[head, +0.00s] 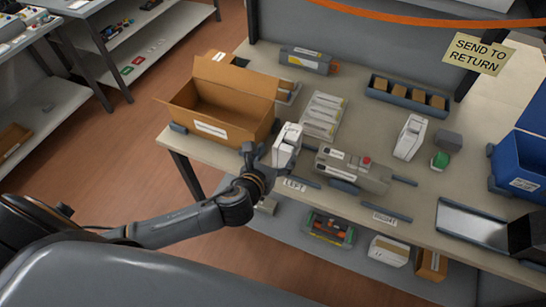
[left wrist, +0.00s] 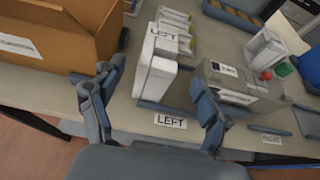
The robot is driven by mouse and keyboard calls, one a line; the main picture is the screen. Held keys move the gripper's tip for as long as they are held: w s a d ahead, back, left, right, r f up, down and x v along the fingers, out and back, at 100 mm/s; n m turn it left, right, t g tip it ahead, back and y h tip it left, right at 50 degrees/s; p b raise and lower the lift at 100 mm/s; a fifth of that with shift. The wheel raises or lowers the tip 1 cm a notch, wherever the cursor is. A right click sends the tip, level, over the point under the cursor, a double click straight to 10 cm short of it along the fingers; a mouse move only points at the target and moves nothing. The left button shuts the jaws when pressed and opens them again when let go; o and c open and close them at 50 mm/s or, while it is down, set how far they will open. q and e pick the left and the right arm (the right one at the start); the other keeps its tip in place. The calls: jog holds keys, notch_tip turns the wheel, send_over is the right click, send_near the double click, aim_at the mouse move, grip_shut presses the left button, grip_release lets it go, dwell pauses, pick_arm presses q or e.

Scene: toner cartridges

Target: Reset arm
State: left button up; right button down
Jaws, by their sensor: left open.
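My left gripper (head: 262,160) is at the front edge of the table, with its arm coming in from the left. In the left wrist view its two fingers (left wrist: 152,105) are spread wide with nothing between them. A white cartridge-like unit (head: 288,141) stands upright just beyond the fingers; it also shows in the left wrist view (left wrist: 157,64). A gap of bare table with the LEFT label (left wrist: 170,121) lies between the gripper and this unit. My right gripper is not in view.
An open cardboard box (head: 222,105) stands left of the gripper. A grey device with a red button (head: 352,169) is to the right. A white unit (head: 410,137) and a blue bin (head: 521,160) stand further right. An orange band (head: 420,20) crosses the top.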

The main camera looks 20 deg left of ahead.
pick_arm(q)
jog(key=shift+v, duration=0.85)
jog(key=s+a+f+n+g, duration=0.15)
jog(key=s+n+g, duration=0.35)
jog(key=s+n, duration=0.9)
jog(key=s+a+f+n+g, duration=0.1)
jog(key=s+f+n+g, duration=0.4)
jog(key=n, duration=1.6)
jog(key=s+f+g+b, duration=0.1)
jog(key=s+f, duration=0.1)
jog(key=f, duration=1)
jog(key=s+f+b, duration=0.1)
jog(key=s+f, duration=0.1)
jog(key=f, duration=1.1)
jog(key=s+a+f+m+g+b, duration=0.1)
jog(key=s+a+f+b, duration=0.1)
jog(key=s+f, duration=1.4)
notch_tip(320, 180, down, 3)
jog(key=shift+s+a+r+g, duration=0.15)
jog(key=shift+s+a+g, duration=0.2)
jog(key=shift+a, duration=0.4)
